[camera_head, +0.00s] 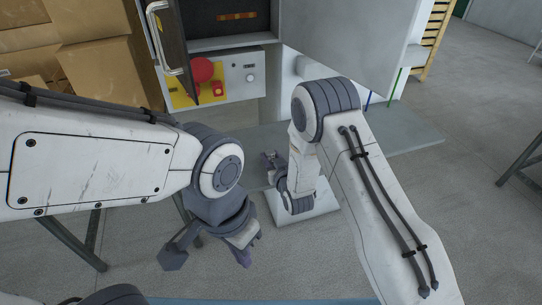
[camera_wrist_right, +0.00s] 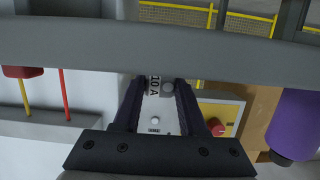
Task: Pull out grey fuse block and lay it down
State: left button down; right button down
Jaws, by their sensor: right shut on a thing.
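My right gripper (camera_wrist_right: 157,100) is shut on the grey fuse block (camera_wrist_right: 156,107), a pale block marked 10 A, held between the two dark fingers in the right wrist view. I cannot tell whether the block still touches a holder. In the head view my right gripper (camera_head: 270,160) is the upper one, small and partly hidden by its own wrist, over a pale flat surface. The block cannot be made out there. My left gripper (camera_head: 210,254) hangs lower, its fingers spread apart and nothing seen between them.
A cabinet with an open door (camera_head: 355,35) stands ahead; a red button (camera_head: 201,70) sits on its yellow panel. Cardboard boxes (camera_head: 100,70) are stacked at left. The right wrist view shows a red knob (camera_wrist_right: 216,128), a purple cylinder (camera_wrist_right: 295,125) and a red wire (camera_wrist_right: 64,95).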

jog(key=shift+c, duration=1.9)
grip_release()
jog(key=b+v, duration=0.2)
jog(key=v, duration=0.8)
jog(key=shift+s, duration=0.2)
jog(key=shift+d+r, duration=0.1)
jog(key=shift+r, duration=0.05)
